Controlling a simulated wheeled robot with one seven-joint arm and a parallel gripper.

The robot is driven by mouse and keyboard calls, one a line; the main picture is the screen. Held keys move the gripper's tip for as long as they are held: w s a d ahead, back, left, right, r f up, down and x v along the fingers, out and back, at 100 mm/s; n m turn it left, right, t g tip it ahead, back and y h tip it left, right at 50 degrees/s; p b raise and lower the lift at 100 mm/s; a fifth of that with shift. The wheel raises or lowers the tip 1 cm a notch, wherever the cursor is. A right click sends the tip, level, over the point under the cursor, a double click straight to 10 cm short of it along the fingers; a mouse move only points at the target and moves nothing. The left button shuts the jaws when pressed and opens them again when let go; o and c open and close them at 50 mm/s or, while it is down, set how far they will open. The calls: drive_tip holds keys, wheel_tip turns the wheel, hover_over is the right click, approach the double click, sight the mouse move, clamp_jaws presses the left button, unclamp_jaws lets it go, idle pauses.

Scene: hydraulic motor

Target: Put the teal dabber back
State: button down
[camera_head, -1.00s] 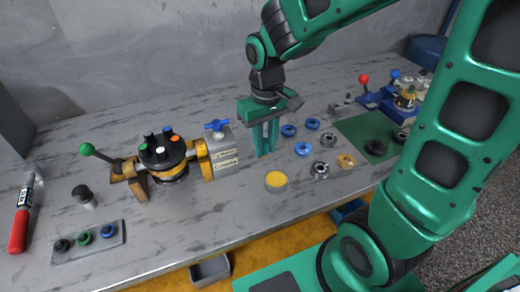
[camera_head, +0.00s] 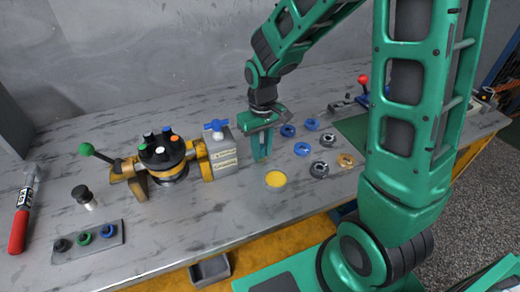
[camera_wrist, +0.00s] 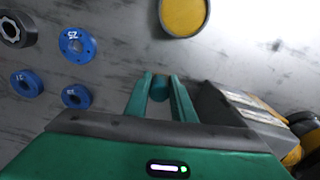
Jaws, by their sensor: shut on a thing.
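My gripper (camera_head: 262,152) points down over the workbench, just right of the grey block with the blue handle. In the wrist view my gripper (camera_wrist: 161,92) is shut on a small teal piece, the teal dabber (camera_wrist: 160,86), held between the fingertips. Most of it is hidden by the fingers, and the head view does not show it clearly. I cannot tell whether it touches the bench. A round dish with a yellow top (camera_head: 275,179) stands in front of the gripper.
A yellow fixture with a black turret (camera_head: 161,152) and coloured knobs stands left of the grey block (camera_head: 221,152). A plate with black, green and blue round pieces (camera_head: 88,240), a black-capped bottle (camera_head: 84,196) and a red marker (camera_head: 22,220) are farther left. Blue rings (camera_head: 302,149) lie right.

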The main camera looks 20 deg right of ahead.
sight(262, 147)
drive_tip(key=c, duration=1.5)
unclamp_jaws()
drive_tip(key=shift+f, duration=0.1)
wheel_tip(262, 147, up, 12)
drive_tip(key=s+d+m, duration=0.2)
drive_tip(key=s+d, duration=0.3)
drive_tip(key=s, duration=0.2)
drive_tip(key=s+d+m, duration=0.3)
drive_tip(key=s+d, duration=0.3)
drive_tip(key=s, duration=0.2)
drive_tip(key=s+d+m, duration=0.3)
drive_tip(key=s+d, duration=0.3)
drive_tip(key=s, duration=0.1)
drive_tip(key=shift+s+r, duration=0.4)
